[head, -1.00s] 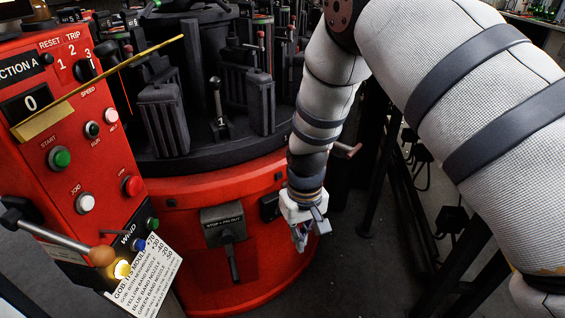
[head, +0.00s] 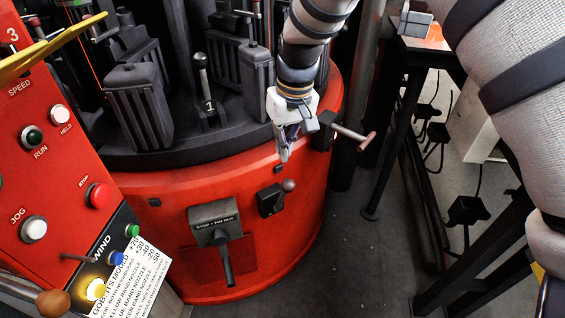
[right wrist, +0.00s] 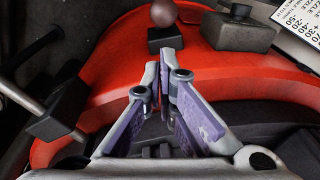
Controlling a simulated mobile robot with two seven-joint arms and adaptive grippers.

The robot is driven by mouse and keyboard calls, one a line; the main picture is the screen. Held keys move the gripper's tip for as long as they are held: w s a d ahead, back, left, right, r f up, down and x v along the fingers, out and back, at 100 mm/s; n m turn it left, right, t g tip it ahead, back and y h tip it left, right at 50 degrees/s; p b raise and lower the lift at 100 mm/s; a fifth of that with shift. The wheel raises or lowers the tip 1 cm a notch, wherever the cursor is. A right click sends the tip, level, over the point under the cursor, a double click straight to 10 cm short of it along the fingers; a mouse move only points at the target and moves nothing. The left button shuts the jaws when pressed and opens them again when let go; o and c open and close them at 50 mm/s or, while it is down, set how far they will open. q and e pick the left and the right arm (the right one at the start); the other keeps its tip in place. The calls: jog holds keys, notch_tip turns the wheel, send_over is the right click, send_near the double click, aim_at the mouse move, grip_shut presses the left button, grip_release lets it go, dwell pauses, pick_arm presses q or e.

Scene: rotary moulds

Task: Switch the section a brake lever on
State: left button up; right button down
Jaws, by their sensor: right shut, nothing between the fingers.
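My right gripper (head: 284,146) is shut and empty, at the upper right front of the round red base (head: 180,205). Its purple-padded fingers (right wrist: 163,85) meet in the right wrist view. Below it, a small black box with a ball-knobbed lever (head: 287,186) sits on the base; the brown knob (right wrist: 164,12) is just beyond the fingertips, apart from them. To its left is the grey "STOP = PIN OUT" box (head: 215,222) with its handle hanging down. A T-handled lever (head: 352,135) sticks out at the right. No label marks a brake lever. My left gripper is out of view.
The red control panel (head: 60,150) with buttons stands at the left, a white text card (head: 130,280) below it. Dark moulds and an upright lever marked 1 (head: 203,75) stand on the base. Black table legs (head: 395,150) are at the right. The floor in front is clear.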

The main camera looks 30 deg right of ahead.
aim_at(281, 196)
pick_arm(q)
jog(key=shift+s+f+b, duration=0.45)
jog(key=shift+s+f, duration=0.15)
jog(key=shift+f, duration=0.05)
pick_arm(e)
notch_tip(281, 196, down, 9)
jog(key=shift+w+a, duration=0.25)
jog(key=shift+w, duration=0.2)
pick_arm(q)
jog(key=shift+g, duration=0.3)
pick_arm(e)
jog(key=shift+w+f, duration=0.1)
jog(key=shift+f, duration=0.05)
